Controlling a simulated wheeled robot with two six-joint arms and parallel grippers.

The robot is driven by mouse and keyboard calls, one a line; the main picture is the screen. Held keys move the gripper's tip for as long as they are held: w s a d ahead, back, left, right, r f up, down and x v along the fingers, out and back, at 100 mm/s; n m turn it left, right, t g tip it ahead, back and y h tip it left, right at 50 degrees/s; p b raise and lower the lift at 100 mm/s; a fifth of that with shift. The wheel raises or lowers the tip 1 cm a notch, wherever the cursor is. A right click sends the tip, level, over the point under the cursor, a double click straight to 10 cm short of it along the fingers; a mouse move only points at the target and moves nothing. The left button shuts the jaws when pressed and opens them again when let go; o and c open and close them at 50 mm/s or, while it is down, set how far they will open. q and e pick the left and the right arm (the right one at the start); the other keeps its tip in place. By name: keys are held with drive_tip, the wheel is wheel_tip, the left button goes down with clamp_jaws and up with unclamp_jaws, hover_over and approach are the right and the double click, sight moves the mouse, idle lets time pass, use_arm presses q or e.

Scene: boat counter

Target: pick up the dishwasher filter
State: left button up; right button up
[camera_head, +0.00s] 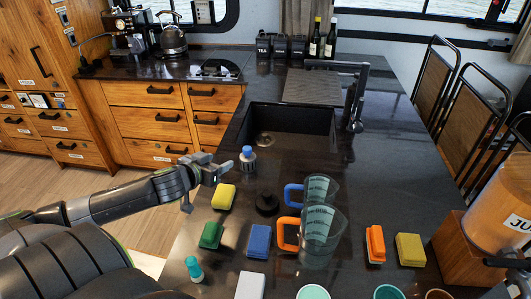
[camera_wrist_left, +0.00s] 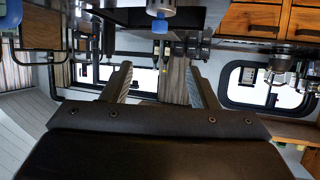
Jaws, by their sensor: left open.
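The dishwasher filter seems to be the small grey cylinder with a blue top (camera_head: 247,160), standing upright on the dark counter just in front of the sink. It also shows at the top of the left wrist view, upside down, with its blue top (camera_wrist_left: 160,25) in line with the gap between the fingers. My left gripper (camera_head: 217,169) is open and empty, just left of the filter and apart from it. A dark part at the lower right edge of the head view seems to be my right gripper (camera_head: 510,263); its jaws cannot be made out.
A yellow sponge (camera_head: 223,197) lies just below my left gripper. A black round piece (camera_head: 266,204) and two measuring jugs (camera_head: 320,238) stand nearer and to the right. The black sink (camera_head: 290,123) is behind the filter. Green and blue sponges (camera_head: 259,241) lie in front.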

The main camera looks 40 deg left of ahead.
use_arm(q)
approach(245, 150)
drive_tip(key=p+x, duration=0.2)
drive_tip(key=x, duration=0.6)
drive_tip(key=shift+w+f, duration=0.15)
drive_tip(key=shift+w+a+f, duration=0.15)
drive_tip(key=shift+w+f, duration=0.1)
drive_tip(key=shift+w, duration=0.2)
use_arm(e)
drive_tip(key=shift+s+a+r, duration=0.2)
drive_tip(key=shift+s+r, duration=0.4)
drive_tip(key=shift+s, duration=0.05)
drive_tip(key=shift+s+a+r, duration=0.2)
drive_tip(key=shift+s+r, duration=0.35)
drive_tip(key=shift+s, duration=0.05)
